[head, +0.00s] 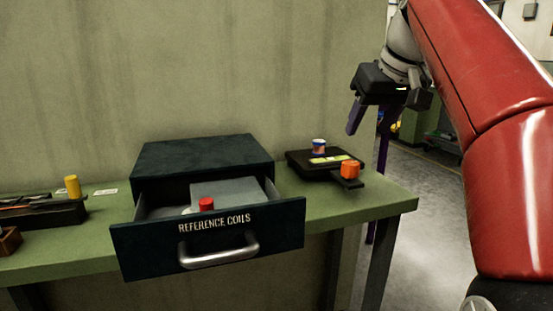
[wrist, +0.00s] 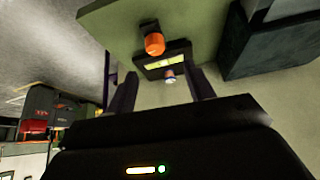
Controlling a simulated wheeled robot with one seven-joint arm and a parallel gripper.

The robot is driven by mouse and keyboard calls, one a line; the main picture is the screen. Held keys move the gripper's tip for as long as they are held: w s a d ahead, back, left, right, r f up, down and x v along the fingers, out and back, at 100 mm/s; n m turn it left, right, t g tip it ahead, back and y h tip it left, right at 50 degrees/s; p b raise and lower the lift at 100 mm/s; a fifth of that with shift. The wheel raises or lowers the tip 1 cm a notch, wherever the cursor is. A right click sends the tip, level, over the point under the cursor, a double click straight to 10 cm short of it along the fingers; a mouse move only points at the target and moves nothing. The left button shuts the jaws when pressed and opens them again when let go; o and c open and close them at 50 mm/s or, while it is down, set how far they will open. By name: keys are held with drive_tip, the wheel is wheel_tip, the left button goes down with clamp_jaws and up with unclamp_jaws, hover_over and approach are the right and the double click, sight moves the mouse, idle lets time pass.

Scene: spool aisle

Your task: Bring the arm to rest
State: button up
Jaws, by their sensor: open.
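My gripper (head: 371,122) is raised in the air at the upper right in the head view, above and to the right of the bench's right end. Its fingers are apart with nothing between them. In the wrist view the open fingers (wrist: 163,92) frame a black scale-like device in the distance. My red arm reaches in from the right and hides part of the room.
A green bench (head: 385,200) bears an open drawer unit labelled REFERENCE COILS (head: 215,225) with a red spool (head: 206,204) inside. The black device (head: 310,170) bears a blue-and-white spool (head: 319,146) and an orange one (head: 350,169). A yellow spool (head: 72,187) stands left. Open floor lies right.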

drive_tip(key=s+f+m, duration=0.1)
drive_tip(key=s+f, duration=0.6)
drive_tip(key=f, duration=0.3)
drive_tip(key=s+a+f+m+h, duration=0.1)
drive_tip(key=s+f, duration=0.6)
drive_tip(key=f, duration=0.4)
drive_tip(key=s+f, duration=0.8)
drive_tip(key=f, duration=0.2)
drive_tip(key=shift+a+f+m+h, duration=0.15)
drive_tip(key=shift+f+m+h, duration=0.15)
drive_tip(key=shift+m, duration=0.1)
